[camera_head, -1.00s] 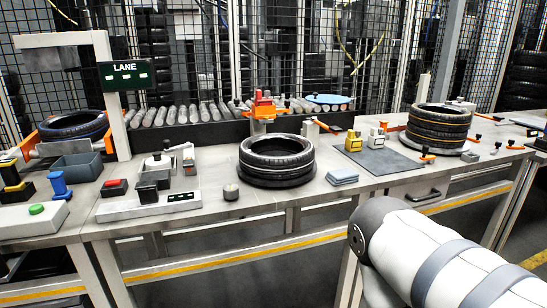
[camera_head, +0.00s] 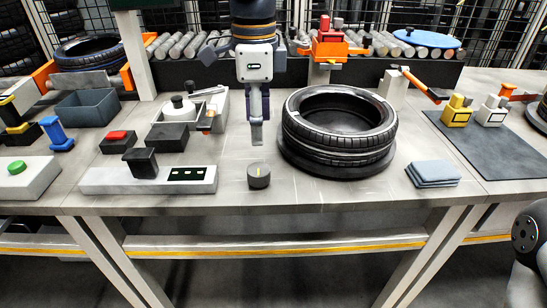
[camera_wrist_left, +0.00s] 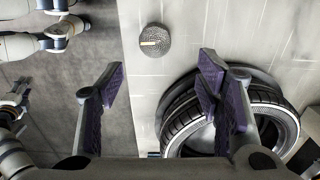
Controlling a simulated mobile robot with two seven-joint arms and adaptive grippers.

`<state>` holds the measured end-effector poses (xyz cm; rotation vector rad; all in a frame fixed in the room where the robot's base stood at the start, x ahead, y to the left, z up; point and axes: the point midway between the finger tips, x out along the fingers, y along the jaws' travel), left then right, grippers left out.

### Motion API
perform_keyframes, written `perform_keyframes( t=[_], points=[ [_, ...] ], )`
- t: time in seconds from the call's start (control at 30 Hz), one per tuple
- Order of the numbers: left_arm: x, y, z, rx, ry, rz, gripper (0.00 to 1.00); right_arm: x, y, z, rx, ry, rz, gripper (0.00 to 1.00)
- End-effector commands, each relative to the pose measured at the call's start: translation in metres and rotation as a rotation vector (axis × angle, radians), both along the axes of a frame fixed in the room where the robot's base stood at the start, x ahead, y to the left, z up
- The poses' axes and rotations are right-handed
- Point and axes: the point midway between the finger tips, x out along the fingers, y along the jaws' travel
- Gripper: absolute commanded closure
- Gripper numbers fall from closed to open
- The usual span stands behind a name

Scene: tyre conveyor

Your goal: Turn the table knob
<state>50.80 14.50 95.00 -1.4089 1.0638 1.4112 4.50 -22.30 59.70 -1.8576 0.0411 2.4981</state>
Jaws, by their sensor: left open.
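The table knob (camera_head: 259,175) is a small dark grey round knob with a yellow mark on top. It stands near the front edge of the grey table, left of the tyre. My left gripper (camera_head: 257,138) points down just behind the knob, apart from it. In the left wrist view the knob (camera_wrist_left: 155,41) lies beyond the fingertips, between their lines. The purple-padded fingers of the left gripper (camera_wrist_left: 160,78) are spread wide with nothing between them.
A tyre (camera_head: 340,125) on a dark round base stands close right of the knob. A panel with a black block (camera_head: 148,180) is to its left. Grey cloths (camera_head: 433,173) lie right of the tyre. The table around the knob is clear.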

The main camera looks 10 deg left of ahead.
Motion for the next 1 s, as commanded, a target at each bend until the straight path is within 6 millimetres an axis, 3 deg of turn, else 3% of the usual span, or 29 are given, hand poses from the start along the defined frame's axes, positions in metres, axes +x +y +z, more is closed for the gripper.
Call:
perform_keyframes(
  t=[0.2,0.4,0.57,0.8,1.0],
  points=[
    [-0.001,0.0,-0.056,-0.001,0.006,0.001,0.41,0.0,0.0,0.002,0.0,-0.002,0.0,0.6],
    [-0.001,0.0,-0.098,-0.001,0.005,0.003,0.41,0.001,0.0,0.002,0.0,-0.004,0.0,0.6],
    [-0.001,0.0,-0.111,-0.002,0.003,0.004,0.41,0.001,0.0,0.002,0.0,-0.004,0.0,0.6],
    [-0.001,0.0,-0.112,-0.002,0.002,0.004,0.41,0.001,0.0,0.002,0.0,-0.004,0.0,0.6],
    [-0.001,0.0,-0.111,-0.002,0.002,0.004,0.86,0.001,0.0,0.002,0.0,-0.004,0.0,0.6]
  ],
)
